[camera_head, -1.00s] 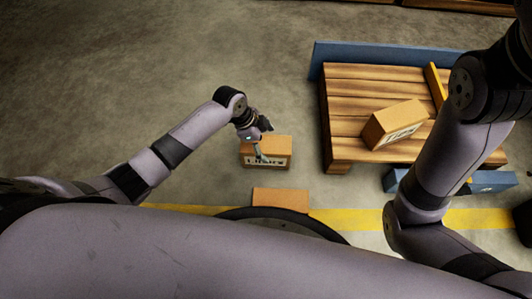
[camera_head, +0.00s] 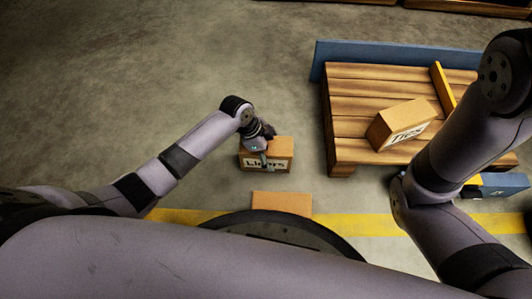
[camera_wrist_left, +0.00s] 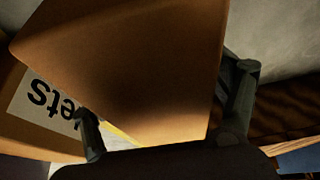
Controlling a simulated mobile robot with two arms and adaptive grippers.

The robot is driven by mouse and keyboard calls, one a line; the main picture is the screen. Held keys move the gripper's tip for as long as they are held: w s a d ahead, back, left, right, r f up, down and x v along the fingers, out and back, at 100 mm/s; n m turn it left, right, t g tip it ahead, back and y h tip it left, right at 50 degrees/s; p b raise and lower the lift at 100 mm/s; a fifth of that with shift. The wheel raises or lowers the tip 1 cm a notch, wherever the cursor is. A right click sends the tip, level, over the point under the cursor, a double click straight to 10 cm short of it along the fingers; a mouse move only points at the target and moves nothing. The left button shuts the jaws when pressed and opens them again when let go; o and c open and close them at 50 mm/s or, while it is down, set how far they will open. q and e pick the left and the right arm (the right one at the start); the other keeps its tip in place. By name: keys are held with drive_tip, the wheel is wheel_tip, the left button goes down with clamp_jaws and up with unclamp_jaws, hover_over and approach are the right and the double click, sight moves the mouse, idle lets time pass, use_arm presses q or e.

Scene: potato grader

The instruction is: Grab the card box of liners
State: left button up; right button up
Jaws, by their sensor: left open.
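The card box of liners (camera_head: 283,147) is a brown box on the concrete floor, with a white label reading "Liners" on its near side. My left gripper (camera_head: 267,158) is open at this box and partly covers its top and label. In the left wrist view, a plain brown face of the box (camera_wrist_left: 135,65) fills the space between the two open fingers of the gripper (camera_wrist_left: 165,115). One finger shows on each side of it. Whether they touch it I cannot tell.
A second brown box (camera_head: 282,202) sits just nearer to me, by the yellow floor line. A box with a label ending in "ets" (camera_wrist_left: 35,115) shows in the wrist view. A wooden pallet (camera_head: 350,125) at right carries a "Ties" box (camera_head: 402,124). Floor at left is clear.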

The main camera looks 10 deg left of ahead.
use_arm(q)
drive_tip(key=shift+f, duration=0.15)
idle(0.3)
drive_tip(key=c, duration=1.4)
